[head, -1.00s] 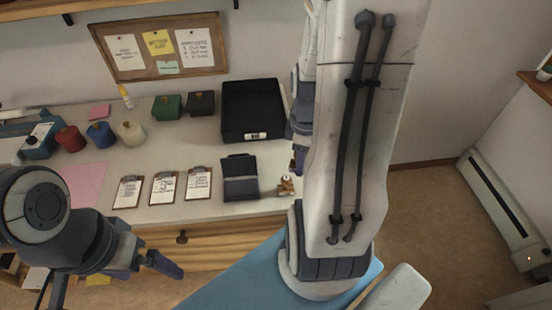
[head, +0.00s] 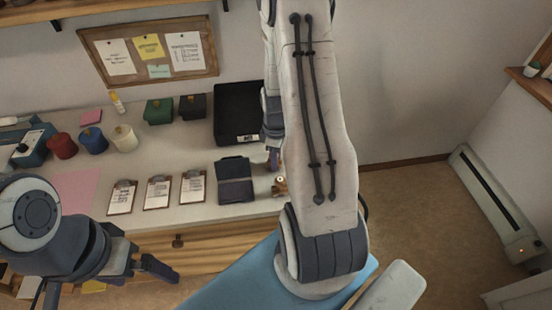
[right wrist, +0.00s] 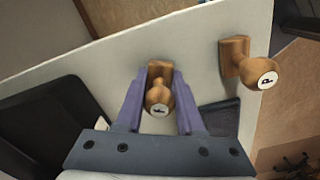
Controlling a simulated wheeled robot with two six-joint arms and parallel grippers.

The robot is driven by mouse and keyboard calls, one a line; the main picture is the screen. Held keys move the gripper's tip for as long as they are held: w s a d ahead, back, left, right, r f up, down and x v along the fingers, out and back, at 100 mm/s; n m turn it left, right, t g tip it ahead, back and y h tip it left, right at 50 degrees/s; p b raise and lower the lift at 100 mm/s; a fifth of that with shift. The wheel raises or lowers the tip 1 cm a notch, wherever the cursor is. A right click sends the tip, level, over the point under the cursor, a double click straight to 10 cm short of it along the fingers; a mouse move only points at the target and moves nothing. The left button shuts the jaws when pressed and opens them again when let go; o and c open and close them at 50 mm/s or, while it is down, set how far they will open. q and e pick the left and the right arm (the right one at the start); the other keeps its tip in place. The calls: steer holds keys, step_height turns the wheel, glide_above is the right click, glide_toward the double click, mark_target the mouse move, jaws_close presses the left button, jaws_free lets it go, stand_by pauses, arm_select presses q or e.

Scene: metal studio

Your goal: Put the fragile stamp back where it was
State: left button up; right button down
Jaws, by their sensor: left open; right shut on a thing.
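A wooden stamp (right wrist: 158,95) with a white mark on its knob, seemingly an F, sits between the purple fingers of my right gripper (right wrist: 158,98), which is shut on it. Whether its base touches the counter is unclear. A second wooden stamp (right wrist: 245,64), marked P, stands apart to the right near the counter's edge. A small wooden stamp (head: 280,185) shows in the head view beside the dark ink pad case (head: 236,181). My right gripper is mostly hidden behind its arm there. My left gripper (head: 155,268) is open and empty in front of the counter.
A black tray (head: 228,140) stands behind the ink pad case, and it shows at left in the right wrist view (right wrist: 50,125). Several clipboards (head: 158,193) lie left of the case. Coloured pots and boxes stand behind them. Bare counter (head: 150,163) lies between.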

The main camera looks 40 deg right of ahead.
steer(key=shift+f, duration=0.1)
steer(key=c, duration=0.5)
jaws_free()
step_height(320, 180, up, 12)
steer(key=shift+r, duration=0.15)
